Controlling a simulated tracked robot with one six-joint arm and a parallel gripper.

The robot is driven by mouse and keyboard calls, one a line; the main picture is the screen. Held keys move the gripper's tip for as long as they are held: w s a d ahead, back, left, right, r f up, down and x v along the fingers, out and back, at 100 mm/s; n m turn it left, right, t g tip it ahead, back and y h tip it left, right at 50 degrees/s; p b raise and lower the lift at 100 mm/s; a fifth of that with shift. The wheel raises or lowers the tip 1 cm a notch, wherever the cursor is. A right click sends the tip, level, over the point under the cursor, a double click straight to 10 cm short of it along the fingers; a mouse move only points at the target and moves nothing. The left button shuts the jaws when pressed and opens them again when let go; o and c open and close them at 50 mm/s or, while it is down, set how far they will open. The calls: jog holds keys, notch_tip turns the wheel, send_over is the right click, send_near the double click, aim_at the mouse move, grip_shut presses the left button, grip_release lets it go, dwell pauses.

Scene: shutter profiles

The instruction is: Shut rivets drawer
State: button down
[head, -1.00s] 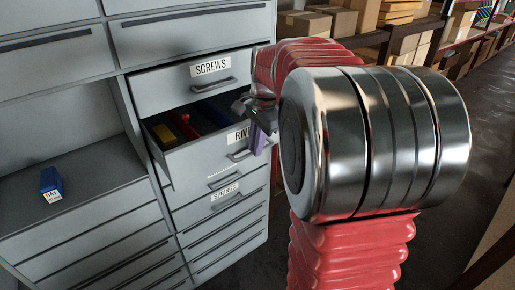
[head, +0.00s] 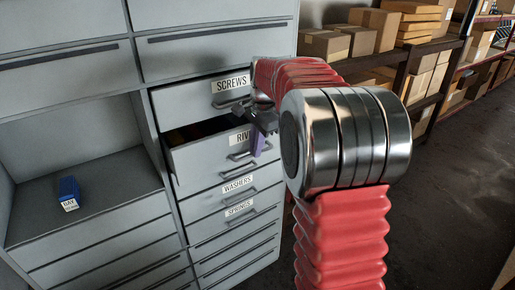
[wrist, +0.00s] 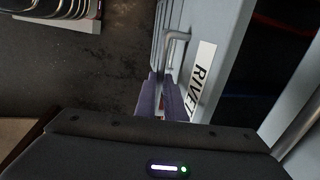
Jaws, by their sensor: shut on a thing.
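The rivets drawer (head: 208,168) is grey and stands partly open below the screws drawer, with a dark gap above its front. Its label reads "RIV", the rest hidden behind my gripper; the label (wrist: 201,78) also shows in the wrist view. My gripper (head: 257,142) has purple fingers and is at the drawer's front, shut on the drawer handle (wrist: 178,40). In the wrist view, the fingers (wrist: 160,82) are beside the label, around the handle bar. The inside of the drawer is mostly dark.
The screws drawer (head: 195,104) is above; the washers drawer (head: 205,205) and springs drawer are below, closed. Shelving with cardboard boxes (head: 375,32) stands behind. The floor at right is clear.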

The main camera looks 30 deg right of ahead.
jog(key=c, duration=1.8)
grip_release()
jog(key=shift+c, duration=0.2)
jog(key=shift+a, duration=0.1)
notch_tip(320, 180, up, 14)
jog(key=s, duration=0.2)
jog(key=shift+s+f, duration=0.25)
jog(key=shift+s, duration=0.1)
